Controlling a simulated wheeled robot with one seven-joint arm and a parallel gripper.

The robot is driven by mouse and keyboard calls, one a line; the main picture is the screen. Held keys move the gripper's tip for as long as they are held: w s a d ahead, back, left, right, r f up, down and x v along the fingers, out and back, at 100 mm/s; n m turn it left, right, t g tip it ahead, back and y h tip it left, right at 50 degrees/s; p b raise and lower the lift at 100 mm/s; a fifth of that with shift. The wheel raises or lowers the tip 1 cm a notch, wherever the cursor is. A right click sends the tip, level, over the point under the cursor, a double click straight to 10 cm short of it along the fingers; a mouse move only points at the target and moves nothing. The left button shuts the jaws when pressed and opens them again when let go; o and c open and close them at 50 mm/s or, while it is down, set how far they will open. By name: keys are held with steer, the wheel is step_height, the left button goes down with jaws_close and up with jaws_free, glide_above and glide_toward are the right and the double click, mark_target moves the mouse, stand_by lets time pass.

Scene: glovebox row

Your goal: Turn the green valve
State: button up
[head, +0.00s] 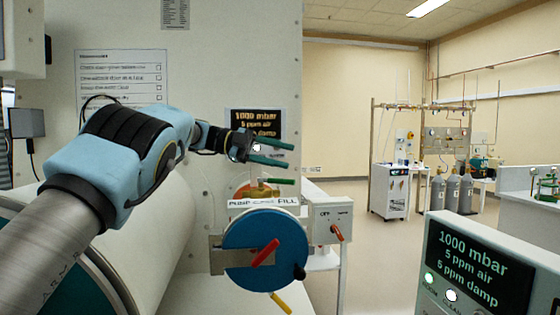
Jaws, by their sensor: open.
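The green valve handle (279,181) is a short green lever at the right of a brass valve body (262,191), above a white label strip that seems to read pump, close, fill. The lever lies roughly level in the picture. My gripper (288,155) reaches in from the left, its two teal fingers pointing right. The fingers are apart with nothing between them. They show just above the green handle in the picture, with a visible gap. I cannot tell how far apart they are in depth.
A blue disc (264,250) with a red lever (265,252) sits below the valve, and a yellow lever (281,302) shows under it. A grey switch box (334,221) stands at the right. A display panel (478,262) fills the lower right corner.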

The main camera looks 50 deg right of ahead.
step_height(320, 180, up, 3)
steer(key=shift+f+p, duration=0.1)
steer(key=shift+p, duration=0.65)
